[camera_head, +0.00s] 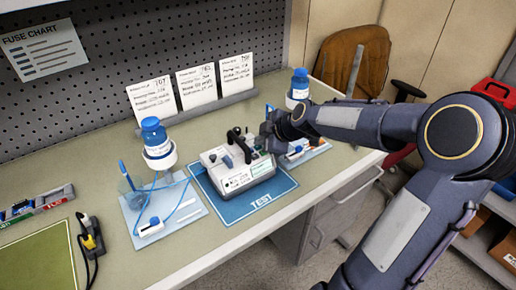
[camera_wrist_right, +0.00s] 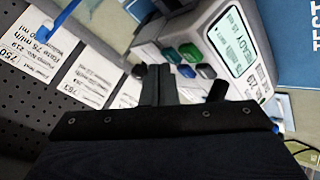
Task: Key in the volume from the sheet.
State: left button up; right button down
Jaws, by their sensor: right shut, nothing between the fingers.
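The infusion pump (camera_head: 236,178) is a pale box with a dark handle, on the blue TEST mat (camera_head: 265,201).
A bottle stand with a blue-capped bottle (camera_head: 155,138) and tubing is left of the mat. Another bottle (camera_head: 299,85) stands behind my right arm. A green mat (camera_head: 38,262) and a yellow-black tool (camera_head: 91,236) lie at left. The bench front (camera_head: 215,250) is clear.

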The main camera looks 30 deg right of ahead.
aim_at(261, 150)
jog(key=shift+f+b, duration=0.45)
jog(key=shift+b, duration=0.25)
dwell(0.8)
jog(key=shift+r, duration=0.15)
jog(key=shift+r+p, duration=0.3)
jog(key=shift+r, duration=0.5)
jog(key=shift+r+p, duration=1.25)
jog(key=shift+r, duration=1.2)
